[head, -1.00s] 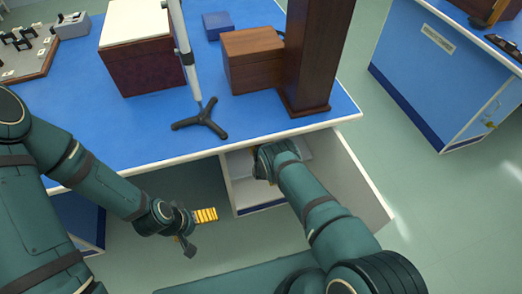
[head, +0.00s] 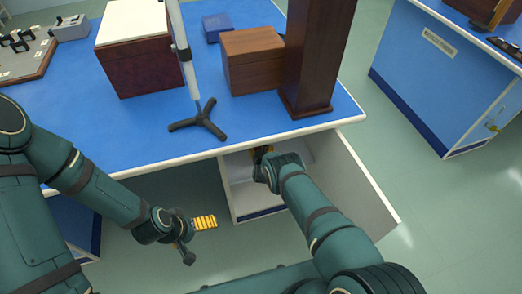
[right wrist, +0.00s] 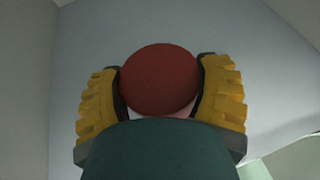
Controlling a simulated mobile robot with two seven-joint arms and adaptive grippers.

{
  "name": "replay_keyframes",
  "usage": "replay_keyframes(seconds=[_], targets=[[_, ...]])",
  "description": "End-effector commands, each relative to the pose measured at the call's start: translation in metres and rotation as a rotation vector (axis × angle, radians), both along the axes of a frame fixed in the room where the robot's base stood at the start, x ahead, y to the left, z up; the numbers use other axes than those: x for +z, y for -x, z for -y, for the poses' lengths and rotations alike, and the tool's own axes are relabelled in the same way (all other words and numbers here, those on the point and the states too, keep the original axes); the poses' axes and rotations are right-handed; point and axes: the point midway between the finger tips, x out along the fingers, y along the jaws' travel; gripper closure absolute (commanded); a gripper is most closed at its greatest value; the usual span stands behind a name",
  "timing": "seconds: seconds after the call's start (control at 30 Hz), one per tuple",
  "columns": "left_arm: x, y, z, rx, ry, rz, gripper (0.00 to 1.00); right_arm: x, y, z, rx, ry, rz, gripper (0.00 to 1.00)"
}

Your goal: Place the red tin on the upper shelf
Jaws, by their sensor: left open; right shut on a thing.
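The red tin (right wrist: 160,79) shows in the right wrist view as a round dark-red top with a pale side below it. My right gripper (right wrist: 161,92) is shut on it, one yellow-padded finger on each side. In the head view my right gripper (head: 262,154) is at the open front of the white cabinet (head: 357,188) under the bench, and the tin cannot be made out there. A pale shelf surface (head: 239,166) shows inside, partly hidden by my gripper. My left gripper (head: 196,238) is open and empty, in front of the bench.
The blue bench top (head: 140,122) overhangs the cabinet with a white edge. On it stand a black-footed stand (head: 199,122), a wooden box (head: 252,62), a dark wooden column (head: 312,60) and a white-topped box (head: 140,65). The floor right of the cabinet is clear.

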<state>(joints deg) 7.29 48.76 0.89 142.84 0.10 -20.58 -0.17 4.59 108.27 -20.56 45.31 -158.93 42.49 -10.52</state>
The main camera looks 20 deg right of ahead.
Motion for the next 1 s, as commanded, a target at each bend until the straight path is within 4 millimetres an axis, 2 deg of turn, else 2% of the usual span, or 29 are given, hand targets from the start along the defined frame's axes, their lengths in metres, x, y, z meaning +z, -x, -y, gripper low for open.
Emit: replay_keyframes(seconds=[0.03, 0.1, 0.5, 0.67, 1.0], targets=[[0.000, 0.000, 0.000, 0.000, 0.000, 0.000, 0.00, 0.000, 0.000, 0.000, 0.000, 0.000, 0.001, 0.19], [0.000, 0.000, 0.000, 0.000, 0.000, 0.000, 0.00, 0.000, 0.000, 0.000, 0.000, 0.000, 0.000, 0.00], [0.001, 0.000, 0.000, 0.000, 0.000, -0.001, 0.00, 0.004, 0.002, -0.001, 0.000, 0.000, -0.002, 0.00], [0.017, 0.003, 0.000, -0.002, 0.001, -0.007, 0.00, 0.014, 0.019, -0.005, 0.002, 0.001, -0.003, 0.00], [0.046, 0.009, 0.001, -0.005, 0.004, -0.020, 0.00, 0.037, 0.073, -0.018, 0.002, 0.001, -0.003, 0.00]])
